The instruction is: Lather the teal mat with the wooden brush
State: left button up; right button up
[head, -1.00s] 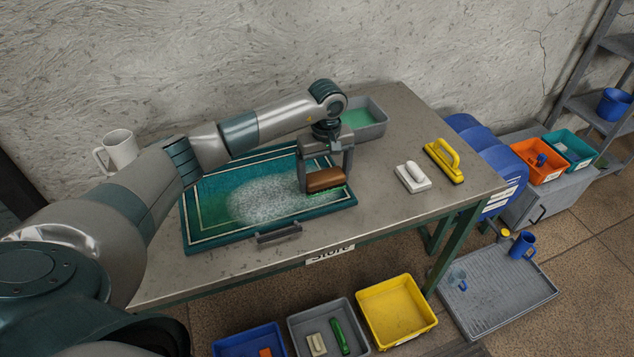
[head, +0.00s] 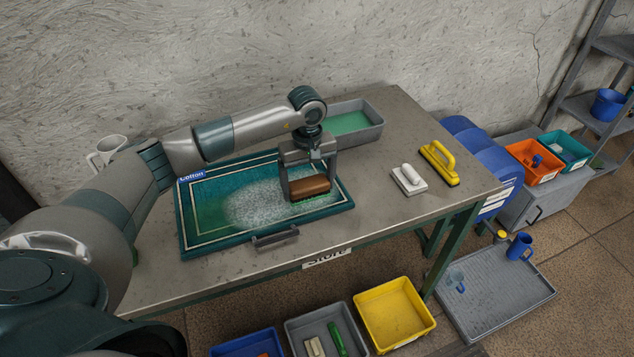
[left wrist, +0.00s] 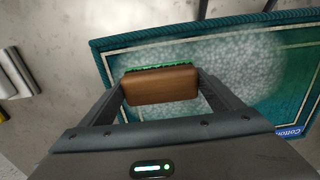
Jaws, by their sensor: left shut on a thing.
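The teal mat (head: 208,238) lies on the metal table, with white foam over its middle and right part and a greener patch to the left. It also shows in the left wrist view (left wrist: 292,88), with foam across much of it. My left gripper (head: 310,192) is shut on the wooden brush (head: 310,187). The brush is a brown block with green bristles below, held at the right part of the mat; it also shows in the left wrist view (left wrist: 161,85). The bristles seem to be at the mat's surface. My right gripper is not in view.
A grey basin of green liquid (head: 350,123) stands behind the mat. A white block with a handle (head: 409,180) and a yellow scrubber (head: 439,163) lie to the right. A grey handle (head: 275,238) is at the mat's front edge.

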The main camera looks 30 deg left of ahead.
aim_at(292, 187)
pick_arm(q)
jog(key=shift+s+a+f, duration=0.2)
jog(key=shift+s+a, duration=0.05)
jog(key=shift+s+a+r, duration=0.1)
jog(key=shift+s+a, duration=1.2)
jog(key=shift+s, duration=0.2)
jog(key=shift+w+d+b, duration=0.1)
jog(key=shift+w+b, duration=0.05)
jog(key=shift+b, duration=0.2)
jog(key=shift+w+d+b, duration=1.1)
jog(key=shift+w+d, duration=0.15)
jog(key=shift+w, duration=0.3)
